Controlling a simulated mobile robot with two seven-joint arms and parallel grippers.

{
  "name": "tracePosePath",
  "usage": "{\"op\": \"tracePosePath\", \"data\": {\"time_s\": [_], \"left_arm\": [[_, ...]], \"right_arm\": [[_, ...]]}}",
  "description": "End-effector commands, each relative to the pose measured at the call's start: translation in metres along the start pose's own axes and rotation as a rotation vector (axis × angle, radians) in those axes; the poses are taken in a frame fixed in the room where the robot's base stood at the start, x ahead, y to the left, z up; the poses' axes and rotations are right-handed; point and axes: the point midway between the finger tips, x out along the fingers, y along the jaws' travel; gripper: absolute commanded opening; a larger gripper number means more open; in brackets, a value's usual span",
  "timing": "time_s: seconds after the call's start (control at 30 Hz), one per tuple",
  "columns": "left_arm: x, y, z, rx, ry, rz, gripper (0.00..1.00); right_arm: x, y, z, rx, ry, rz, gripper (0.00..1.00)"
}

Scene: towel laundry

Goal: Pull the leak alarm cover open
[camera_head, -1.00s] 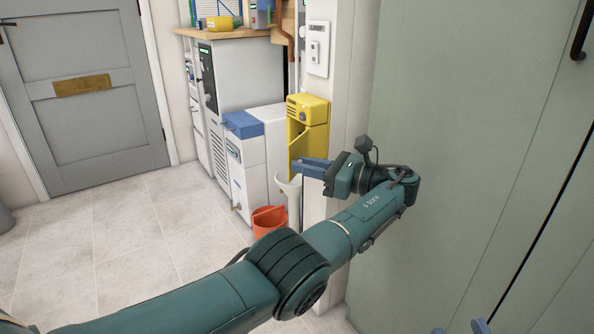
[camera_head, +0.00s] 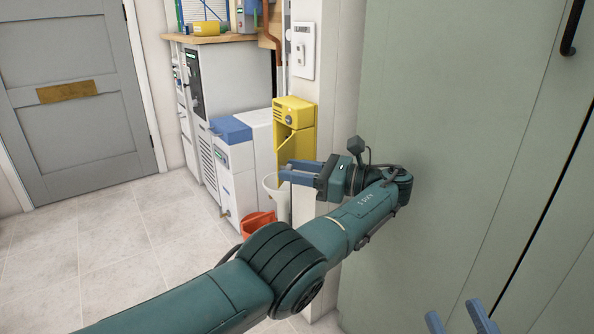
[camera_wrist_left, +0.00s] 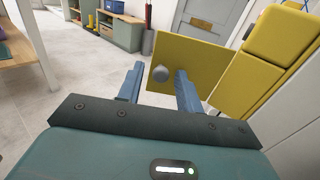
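The yellow leak alarm (camera_head: 297,108) is mounted on the wall post, below a white switch plate. Its yellow cover (camera_wrist_left: 203,62) stands swung out from the yellow box (camera_wrist_left: 280,40) in the left wrist view, with a round grey knob (camera_wrist_left: 160,73) on it. My left gripper (camera_head: 284,170) is just below and in front of the alarm. Its blue fingers (camera_wrist_left: 158,86) are apart, with the knob between them in the picture; I cannot tell whether they touch it. My right gripper (camera_head: 460,316) shows only its blue fingertips, spread apart, at the bottom right.
A white funnel-topped pipe (camera_head: 278,190) and an orange bucket (camera_head: 257,224) stand below the alarm. White appliances (camera_head: 236,160) are to the left. A tall green cabinet front (camera_head: 450,150) is close on the right. The tiled floor (camera_head: 110,245) at left is clear.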

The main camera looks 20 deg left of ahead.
Motion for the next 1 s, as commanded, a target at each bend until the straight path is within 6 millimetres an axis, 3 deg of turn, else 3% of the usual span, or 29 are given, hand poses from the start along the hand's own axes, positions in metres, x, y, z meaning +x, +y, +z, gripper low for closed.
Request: {"op": "tracePosePath", "data": {"time_s": [0.37, 0.53, 0.8, 1.0], "left_arm": [[0.000, 0.000, 0.008, -0.002, -0.001, -0.001, 0.39], [0.000, 0.000, 0.032, -0.002, -0.001, -0.001, 0.39], [0.000, 0.000, 0.083, -0.002, 0.000, -0.001, 0.39], [0.000, 0.000, 0.099, -0.001, 0.000, -0.001, 0.39]], "right_arm": [[0.002, 0.001, -0.004, 0.005, -0.008, 0.000, 0.36], [-0.016, -0.012, 0.016, 0.113, -0.180, 0.019, 0.36], [-0.018, -0.006, 0.015, 0.030, -0.236, 0.031, 0.36], [-0.021, -0.005, 0.018, -0.003, -0.251, 0.031, 0.36]]}}
